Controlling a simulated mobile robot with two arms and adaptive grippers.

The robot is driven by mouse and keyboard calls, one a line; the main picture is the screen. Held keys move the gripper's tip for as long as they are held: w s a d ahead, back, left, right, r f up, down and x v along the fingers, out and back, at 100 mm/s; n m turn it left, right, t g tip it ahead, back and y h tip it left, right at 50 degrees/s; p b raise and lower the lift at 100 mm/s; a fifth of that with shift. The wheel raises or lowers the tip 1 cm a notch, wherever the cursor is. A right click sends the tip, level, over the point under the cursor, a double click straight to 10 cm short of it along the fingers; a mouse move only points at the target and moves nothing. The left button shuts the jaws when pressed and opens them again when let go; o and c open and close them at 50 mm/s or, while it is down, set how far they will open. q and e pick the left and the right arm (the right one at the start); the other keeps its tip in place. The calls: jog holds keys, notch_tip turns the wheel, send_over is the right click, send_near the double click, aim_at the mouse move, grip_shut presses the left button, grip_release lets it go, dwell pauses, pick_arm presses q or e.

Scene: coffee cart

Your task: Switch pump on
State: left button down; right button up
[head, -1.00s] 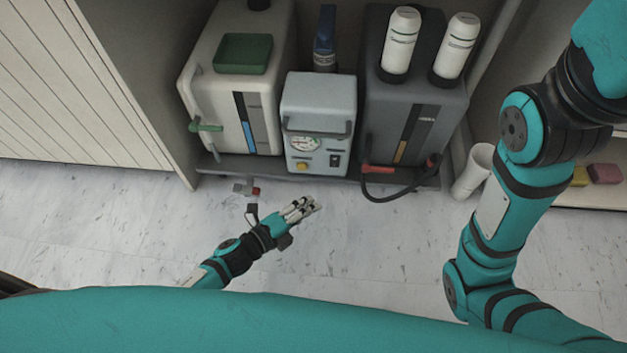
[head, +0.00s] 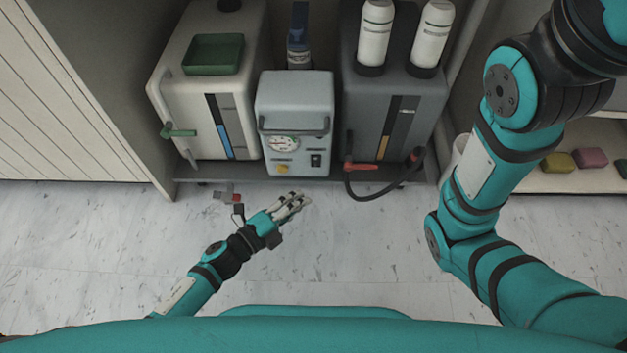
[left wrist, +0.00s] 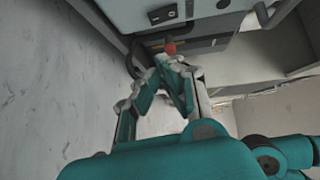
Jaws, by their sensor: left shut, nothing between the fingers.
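The pump (head: 295,98) is a small grey box with a front handle, a round gauge (head: 281,145), a yellow button (head: 282,169) and a black rocker switch (head: 316,160). The switch also shows near the top of the left wrist view (left wrist: 162,15); its on or off position is too small to tell. My left gripper (head: 302,200) is shut and empty. In the head view it appears just below the pump's front, apart from the switch. Its closed fingers also show in the left wrist view (left wrist: 177,64). My right gripper is out of view.
A white tank (head: 190,118) with a green tray stands left of the pump, a dark tank (head: 425,105) right of it. The dark tank's red-handled valve (head: 361,166) and black hose (head: 380,192) stick out in front.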

aim_at(316, 161)
pick_arm(q)
jog(key=w+d+f+b, duration=0.1)
jog(key=w+d+b, duration=0.2)
jog(key=w, duration=0.4)
jog(key=shift+w+d+b, duration=0.25)
jog(key=shift+b, duration=0.3)
